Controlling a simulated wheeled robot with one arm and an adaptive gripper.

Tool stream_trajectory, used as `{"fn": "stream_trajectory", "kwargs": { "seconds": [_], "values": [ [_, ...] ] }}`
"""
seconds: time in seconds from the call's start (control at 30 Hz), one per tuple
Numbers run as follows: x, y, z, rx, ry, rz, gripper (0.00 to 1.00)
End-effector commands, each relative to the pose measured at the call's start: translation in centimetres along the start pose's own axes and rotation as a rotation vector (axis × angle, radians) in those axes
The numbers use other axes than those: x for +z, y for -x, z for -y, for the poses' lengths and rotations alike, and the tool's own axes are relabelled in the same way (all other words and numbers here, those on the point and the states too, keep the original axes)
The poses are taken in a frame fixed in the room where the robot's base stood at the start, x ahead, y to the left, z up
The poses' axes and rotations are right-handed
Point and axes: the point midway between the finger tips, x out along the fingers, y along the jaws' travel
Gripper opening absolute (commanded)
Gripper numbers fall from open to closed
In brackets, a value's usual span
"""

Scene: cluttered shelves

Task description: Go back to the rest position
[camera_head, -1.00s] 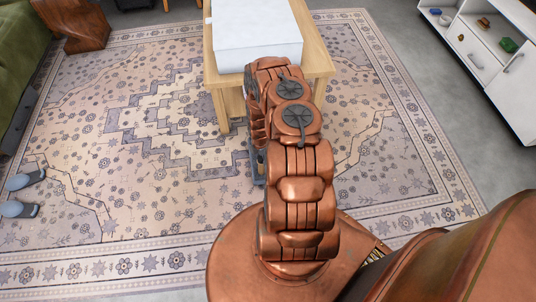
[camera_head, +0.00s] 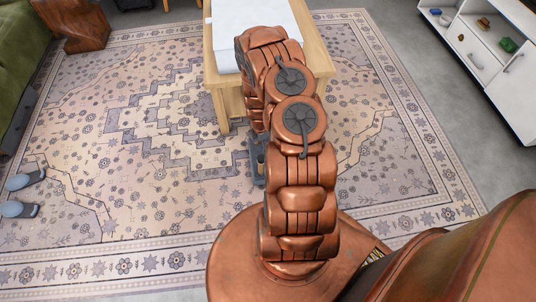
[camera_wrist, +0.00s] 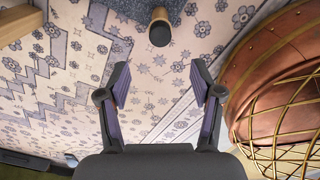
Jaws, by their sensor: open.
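My gripper (camera_wrist: 159,84) is open and empty in the wrist view. In the head view my copper arm reaches forward and covers most of the gripper; a small grey part shows low beside the arm, over the rug.
A wooden table (camera_head: 318,55) with a white box (camera_head: 225,20) on it stands right beyond my arm. A white shelf unit (camera_head: 515,85) holds small items at right. Blue slippers (camera_head: 22,210) lie at left, near a green sofa (camera_head: 20,45). The rug is largely clear.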

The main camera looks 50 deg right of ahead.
Motion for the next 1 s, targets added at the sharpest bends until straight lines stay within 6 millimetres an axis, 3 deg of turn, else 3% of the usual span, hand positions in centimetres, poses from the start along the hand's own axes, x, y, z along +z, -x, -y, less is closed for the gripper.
{"fn": "stream_trajectory", "kwargs": {
  "seconds": [0.43,0.57,1.0],
  "values": [
    [-0.1,0.9,-0.1,0.002,0.000,0.000,0.65],
    [-0.4,2.2,-0.5,0.000,-0.025,0.002,0.65],
    [-4.7,14.3,-1.3,-0.040,-0.304,0.002,0.65]
  ]
}}
